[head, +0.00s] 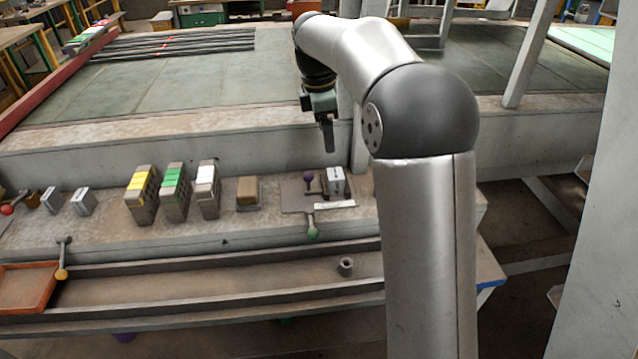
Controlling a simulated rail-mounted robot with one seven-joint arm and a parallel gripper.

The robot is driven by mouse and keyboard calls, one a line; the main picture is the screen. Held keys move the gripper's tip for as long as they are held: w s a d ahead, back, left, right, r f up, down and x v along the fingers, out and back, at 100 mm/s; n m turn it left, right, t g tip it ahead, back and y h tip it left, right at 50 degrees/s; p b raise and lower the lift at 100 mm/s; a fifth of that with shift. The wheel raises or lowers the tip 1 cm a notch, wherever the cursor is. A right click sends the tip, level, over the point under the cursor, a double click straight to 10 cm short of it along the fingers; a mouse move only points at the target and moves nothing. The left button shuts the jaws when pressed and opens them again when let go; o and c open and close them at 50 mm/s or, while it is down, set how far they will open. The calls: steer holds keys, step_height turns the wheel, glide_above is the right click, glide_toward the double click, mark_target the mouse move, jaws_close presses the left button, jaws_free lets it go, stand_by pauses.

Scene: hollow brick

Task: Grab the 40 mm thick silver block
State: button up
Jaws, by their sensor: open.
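Several silver blocks show on the bench. Two stand side by side at the left, one silver block (51,198) and another silver block (83,202) to its right. A third silver block (336,182), with dark marks on its top, sits on a flat grey plate (296,203) at the right. I cannot tell from this view which one is 40 mm thick. My gripper (327,136) points down, empty and open, in the air above and behind the plate; its fingers overlap in this view. None of the silver blocks is touched.
Hollow bricks with yellow (140,194), green (173,190) and white (206,188) tops stand mid-bench, beside a brown block (247,192). A small hollow cylinder (345,266) lies in the front trough; an orange tray (26,286) is front left.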

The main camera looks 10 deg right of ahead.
mark_target(335, 173)
steer(key=f, duration=0.3)
steer(key=d+f, duration=0.1)
steer(key=f, duration=0.6)
steer(key=shift+d+f, duration=0.1)
steer(key=shift+d, duration=0.2)
steer(key=shift+w+d+f+p, duration=0.1)
steer(key=shift+d+f+p, duration=0.15)
steer(key=shift+f, duration=0.65)
steer(key=shift+w+d+f+p, duration=0.15)
steer(key=shift+d+f, duration=0.1)
steer(key=shift+f, duration=0.6)
steer(key=shift+w+d+f+p, duration=0.1)
steer(key=shift+d+f+p, duration=0.15)
steer(key=shift+f, duration=0.65)
steer(key=c, duration=1.4)
steer(key=shift+o, duration=0.2)
steer(key=shift+r, duration=0.15)
